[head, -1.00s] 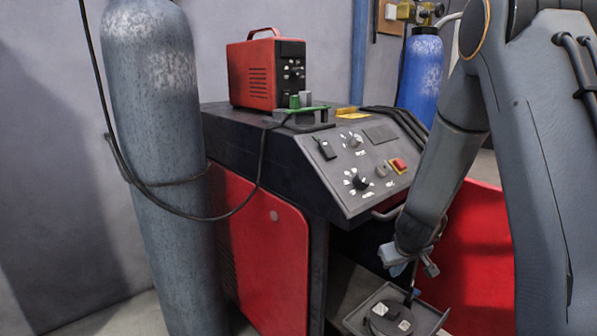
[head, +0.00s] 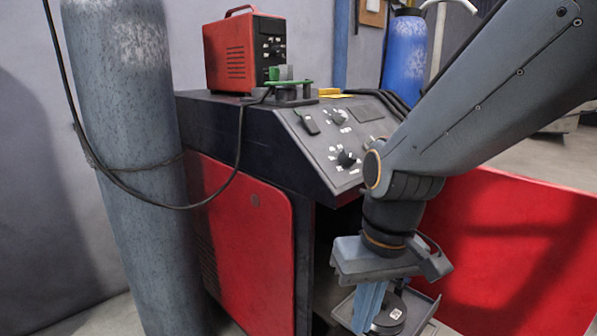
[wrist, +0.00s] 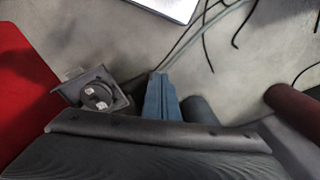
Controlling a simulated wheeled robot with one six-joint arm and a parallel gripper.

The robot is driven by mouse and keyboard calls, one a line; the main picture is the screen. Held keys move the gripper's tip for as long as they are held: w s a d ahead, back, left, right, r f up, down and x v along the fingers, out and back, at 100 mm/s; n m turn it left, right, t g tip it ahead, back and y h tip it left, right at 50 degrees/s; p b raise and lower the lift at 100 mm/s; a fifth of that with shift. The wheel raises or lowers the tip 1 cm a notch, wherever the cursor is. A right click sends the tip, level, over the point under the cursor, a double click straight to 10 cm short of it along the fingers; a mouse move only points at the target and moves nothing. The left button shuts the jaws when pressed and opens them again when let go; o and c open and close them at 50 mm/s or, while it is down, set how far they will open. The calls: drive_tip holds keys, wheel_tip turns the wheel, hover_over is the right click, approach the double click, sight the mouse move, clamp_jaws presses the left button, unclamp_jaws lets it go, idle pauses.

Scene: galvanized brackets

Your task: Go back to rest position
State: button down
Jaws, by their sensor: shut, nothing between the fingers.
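My gripper (head: 369,306) hangs pointing down at the lower right of the head view, with its blue fingers shut and empty. The fingers also show together in the wrist view (wrist: 161,98). In the head view the gripper overlaps a dark tray (head: 424,312) that holds a round dark part (head: 390,316) with pale patches. In the wrist view the tray (wrist: 124,102) and the round part (wrist: 98,97) lie left of the fingers, apart from them in the picture. The fingers partly hide the tray in the head view.
A black and red welding cabinet (head: 250,215) with a sloped control panel stands behind my arm. A red box unit (head: 230,55) sits on it. A grey gas cylinder (head: 125,150) with a hanging cable stands left, a blue cylinder (head: 405,55) behind. Cables (wrist: 207,45) lie on the floor.

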drive_tip(key=s+d+r+m+h+p, duration=0.1)
drive_tip(key=s+d+r+m+p, duration=0.1)
drive_tip(key=d+r+p, duration=0.6)
drive_tip(key=s+d+p, duration=0.1)
drive_tip(key=p, duration=0.6)
drive_tip(key=shift+d+r+m+p, duration=0.15)
drive_tip(key=shift+r+m+p, duration=0.2)
drive_tip(key=shift+m+p, duration=0.05)
